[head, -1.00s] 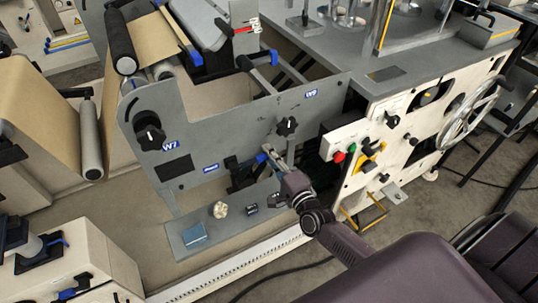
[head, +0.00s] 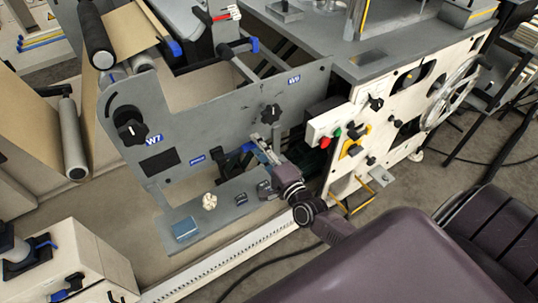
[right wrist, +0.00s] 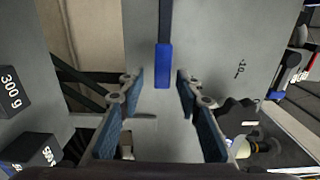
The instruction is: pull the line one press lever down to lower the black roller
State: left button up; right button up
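A lever with a blue grip (right wrist: 163,66) points toward my right gripper in the right wrist view; its blue end also shows in the head view (head: 248,147), in front of the grey side panel. I cannot tell from its label which line it serves. My right gripper (right wrist: 160,88) is open, with a blue-padded finger on either side of the lever's line. The grip's end lies about between the fingertips, with no contact visible. In the head view the right gripper (head: 264,150) is low by the panel. A black roller (head: 96,35) is at upper left. My left gripper is out of view.
The grey panel (head: 215,115) has black knobs (head: 130,126) and a W7 label. Weights (right wrist: 12,92) show at left in the wrist view. A grey ledge (head: 225,215) lies below.

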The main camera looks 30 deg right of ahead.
jog(key=s, duration=1)
jog(key=shift+s+d, duration=0.2)
jog(key=shift+s, duration=0.1)
jog(key=s+a+f+n+g, duration=0.1)
jog(key=s+f+n+g, duration=0.25)
jog(key=f, duration=0.65)
jog(key=s+f+n+g, duration=0.2)
jog(key=s+f+n, duration=0.15)
jog(key=f, duration=0.65)
jog(key=s+a+f+n+g, duration=0.1)
jog(key=s+f+n+g, duration=0.2)
jog(key=f, duration=0.6)
jog(key=s+a+f+n+g, duration=0.1)
jog(key=s+f+n+g, duration=0.1)
jog(key=s+f, duration=0.4)
jog(key=s+f+n+g, duration=0.3)
jog(key=s+f+n, duration=0.2)
jog(key=s, duration=0.8)
jog(key=s+a+f+n+g, duration=0.1)
jog(key=s+f+n+g, duration=0.2)
jog(key=s+f, duration=0.4)
jog(key=s, duration=0.3)
jog(key=shift+a+h, duration=0.3)
